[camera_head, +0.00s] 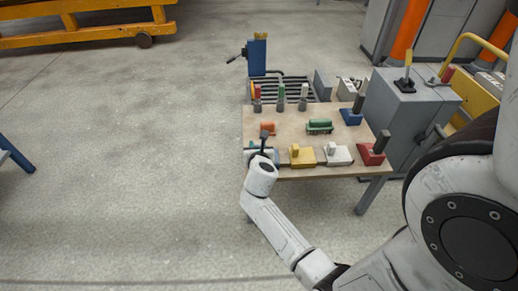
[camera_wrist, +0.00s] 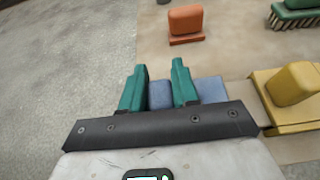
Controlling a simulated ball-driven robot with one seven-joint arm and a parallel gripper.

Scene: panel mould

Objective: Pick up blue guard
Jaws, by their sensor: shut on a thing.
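My gripper (camera_wrist: 158,82) shows its two teal fingers in the wrist view, closed on a blue block, the blue guard (camera_wrist: 160,95). Part of the guard also sticks out to the right of the right finger. Its lower part is hidden behind the dark gripper bar. In the head view my arm's end reaches the front left corner of the wooden table (camera_head: 285,118) and covers most of the guard. I cannot tell whether the guard touches the table.
A yellow block (camera_head: 302,156) sits just right of my gripper, then a white one (camera_head: 338,154) and a red one (camera_head: 371,154). An orange block (camera_head: 267,128) and a green brush (camera_head: 319,126) lie behind. Grey cabinets stand at right.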

